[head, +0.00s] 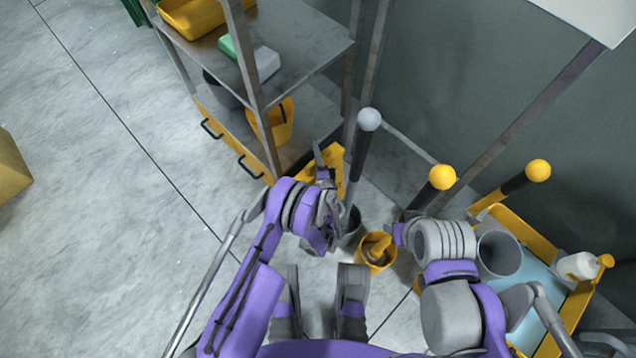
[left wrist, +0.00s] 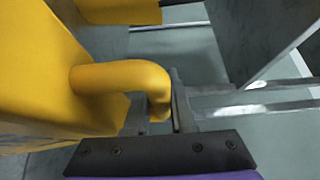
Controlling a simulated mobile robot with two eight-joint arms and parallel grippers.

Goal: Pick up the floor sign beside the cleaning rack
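The yellow floor sign (head: 328,163) stands on the floor beside the lower end of the cleaning rack (head: 268,150). In the left wrist view, its yellow body fills the left side and its curved handle (left wrist: 125,77) reaches between my fingers. My left gripper (head: 319,160) is at the sign in the head view. In the left wrist view, the fingers of this gripper (left wrist: 160,112) sit close on both sides of the handle and look shut on it. My right arm is bent at the lower right; its fingers are hidden behind the arm.
A grey bucket (head: 351,230) and a yellow bucket (head: 388,263) stand close to my arms. A yellow-framed cart (head: 537,240) with a white bottle (head: 577,265) stands at the right. The rack and wall bound the far side. Open floor (head: 90,210) lies to the left.

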